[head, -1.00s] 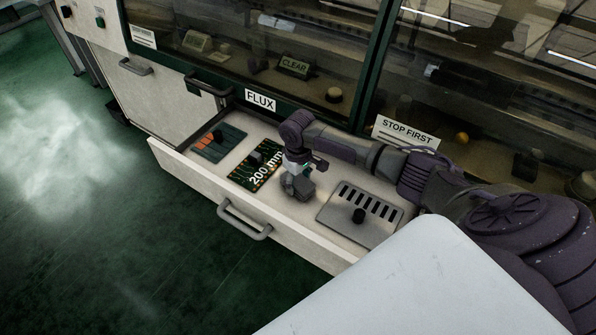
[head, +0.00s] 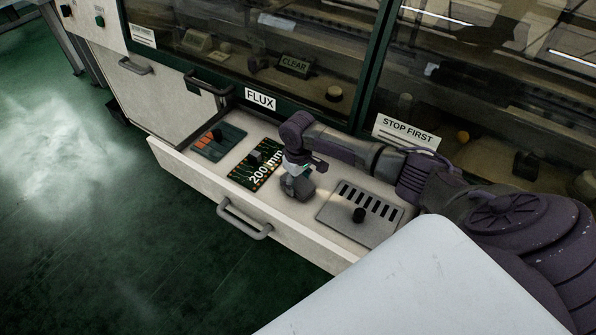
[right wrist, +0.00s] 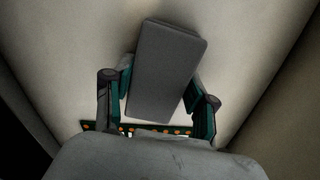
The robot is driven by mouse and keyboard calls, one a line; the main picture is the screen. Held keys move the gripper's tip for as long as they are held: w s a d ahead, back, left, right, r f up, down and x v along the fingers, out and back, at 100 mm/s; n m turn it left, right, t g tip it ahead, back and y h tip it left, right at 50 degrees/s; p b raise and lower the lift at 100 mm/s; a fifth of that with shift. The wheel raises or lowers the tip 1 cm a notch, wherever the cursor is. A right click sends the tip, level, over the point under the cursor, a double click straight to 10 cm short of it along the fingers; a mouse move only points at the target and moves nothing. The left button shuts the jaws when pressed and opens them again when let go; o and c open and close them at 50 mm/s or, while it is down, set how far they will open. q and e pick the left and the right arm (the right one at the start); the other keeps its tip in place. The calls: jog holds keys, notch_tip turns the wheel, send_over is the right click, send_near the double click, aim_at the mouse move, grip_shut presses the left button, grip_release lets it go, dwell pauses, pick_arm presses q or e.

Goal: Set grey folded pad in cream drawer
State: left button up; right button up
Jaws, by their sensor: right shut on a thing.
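The cream drawer (head: 185,180) is pulled open below the FLUX label. My right gripper (head: 297,185) points down inside it, between the green 200 mm board and the slotted grey plate. The grey folded pad (head: 303,186) is partly hidden by the gripper in the head view. In the right wrist view the pad (right wrist: 165,65) is a dark grey oblong, slightly tilted, between the green-lined fingers of the gripper (right wrist: 158,95). The gripper is shut on the pad, low over the cream drawer floor; whether the pad touches the floor I cannot tell. My left gripper is out of view.
The drawer handle (head: 243,222) faces front. A glazed cabinet with a green frame (head: 366,95) stands behind.

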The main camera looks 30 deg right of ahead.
aim_at(298, 181)
jog(key=shift+f, duration=0.1)
jog(key=o, duration=1.1)
notch_tip(298, 181, up, 12)
jog(key=shift+r, duration=0.1)
